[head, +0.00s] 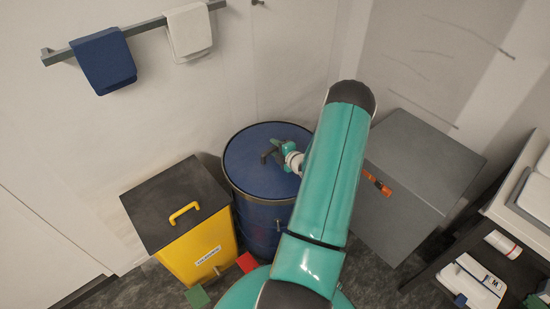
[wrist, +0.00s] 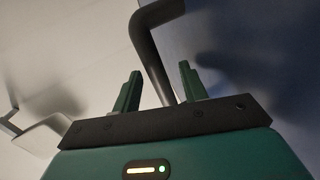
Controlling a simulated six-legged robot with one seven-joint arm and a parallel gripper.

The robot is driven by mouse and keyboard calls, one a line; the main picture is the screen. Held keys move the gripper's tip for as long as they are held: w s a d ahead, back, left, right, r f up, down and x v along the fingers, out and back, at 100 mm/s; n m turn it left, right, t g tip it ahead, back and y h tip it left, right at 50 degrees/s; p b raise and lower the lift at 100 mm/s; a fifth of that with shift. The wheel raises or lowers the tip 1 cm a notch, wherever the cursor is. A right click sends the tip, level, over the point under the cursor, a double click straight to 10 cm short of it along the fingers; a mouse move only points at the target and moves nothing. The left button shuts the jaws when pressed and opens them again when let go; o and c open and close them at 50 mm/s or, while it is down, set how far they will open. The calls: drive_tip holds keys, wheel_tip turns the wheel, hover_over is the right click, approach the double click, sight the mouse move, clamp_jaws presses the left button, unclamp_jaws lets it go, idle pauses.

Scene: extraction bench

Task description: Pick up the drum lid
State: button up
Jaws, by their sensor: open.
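The drum lid (head: 250,150) is a round blue disc on top of a blue drum (head: 263,215) in the head view. A dark bar handle (head: 267,155) stands up from it. My gripper (head: 279,150) is over the lid at the handle, and my arm covers the lid's right part. In the wrist view, my gripper (wrist: 158,85) is open, with one green finger on each side of the dark bent handle (wrist: 150,55). Gaps show between the fingers and the bar. The blue lid surface (wrist: 240,50) fills the right side there.
A yellow bin (head: 207,248) with a black lid stands left of the drum. A grey box (head: 420,165) stands to the right. A rail (head: 140,28) with blue and white towels is on the wall behind. A bench with shelves (head: 490,225) is at far right.

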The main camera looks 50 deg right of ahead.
drive_tip(key=shift+w+d+f, duration=0.15)
drive_tip(key=shift+w+f, duration=0.05)
drive_tip(key=shift+w, duration=0.25)
drive_tip(key=shift+c, duration=0.2)
clamp_jaws()
idle(0.9)
drive_tip(key=shift+r, duration=0.1)
